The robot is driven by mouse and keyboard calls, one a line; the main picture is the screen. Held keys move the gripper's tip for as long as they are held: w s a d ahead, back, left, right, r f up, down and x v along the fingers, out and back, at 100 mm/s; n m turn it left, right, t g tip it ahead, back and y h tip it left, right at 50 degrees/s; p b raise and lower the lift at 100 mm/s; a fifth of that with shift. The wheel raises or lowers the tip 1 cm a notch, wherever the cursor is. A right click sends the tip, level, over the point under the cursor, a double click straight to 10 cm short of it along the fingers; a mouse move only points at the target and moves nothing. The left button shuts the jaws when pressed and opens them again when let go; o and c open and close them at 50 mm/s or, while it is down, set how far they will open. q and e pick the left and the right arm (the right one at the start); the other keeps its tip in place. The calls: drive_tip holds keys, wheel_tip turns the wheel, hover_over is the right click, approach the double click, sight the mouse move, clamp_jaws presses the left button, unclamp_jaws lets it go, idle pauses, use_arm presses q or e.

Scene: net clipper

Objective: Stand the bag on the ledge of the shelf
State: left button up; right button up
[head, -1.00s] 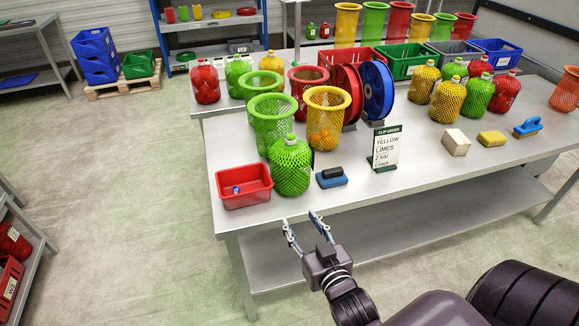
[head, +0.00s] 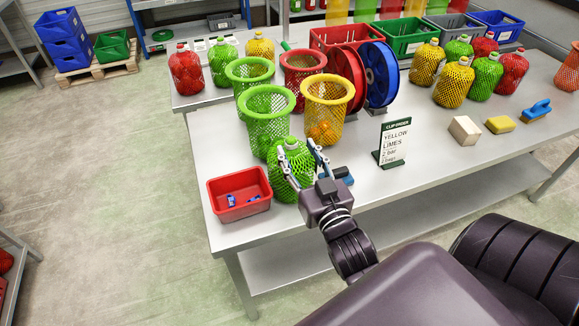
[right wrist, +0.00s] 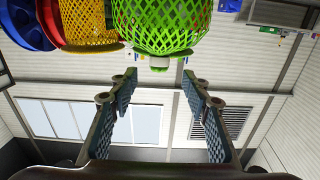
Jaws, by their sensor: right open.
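The green net bag (head: 279,186) stands on the metal table near its front edge, right of the red tray; it also shows at the top of the right wrist view (right wrist: 160,25). My right gripper (head: 298,149) is open and empty, in front of the bag's upper part in the head view. In the right wrist view its two fingers (right wrist: 157,82) are apart, and the bag's neck lies just beyond the gap between the tips. Contact is not visible. A shelf rack (head: 22,248) shows partly at the lower left edge. My left gripper is not in view.
A red tray (head: 211,198) holds small blue items. Green and yellow net funnels (head: 327,92) stand behind the bag. A blue-handled block (head: 346,180) is partly hidden by my gripper. An order sign (head: 394,142) stands to the right. Open floor (head: 120,200) lies left of the table.

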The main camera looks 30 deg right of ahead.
sight(294, 141)
drive_tip(key=shift+w+d+r+p, duration=0.15)
drive_tip(key=shift+w+r+p, duration=0.1)
drive_tip(key=shift+w, duration=0.25)
drive_tip(key=shift+w+d+r+p, duration=0.15)
drive_tip(key=shift+w+p, duration=0.05)
drive_tip(key=shift+w, duration=0.25)
drive_tip(key=x, duration=0.2)
drive_tip(key=shift+w+d+f+p, duration=0.15)
drive_tip(key=shift+w+f+p, duration=0.05)
drive_tip(key=shift+w+p, duration=0.15)
drive_tip(key=shift+w, duration=0.3)
drive_tip(key=shift+f, duration=0.1)
clamp_jaws()
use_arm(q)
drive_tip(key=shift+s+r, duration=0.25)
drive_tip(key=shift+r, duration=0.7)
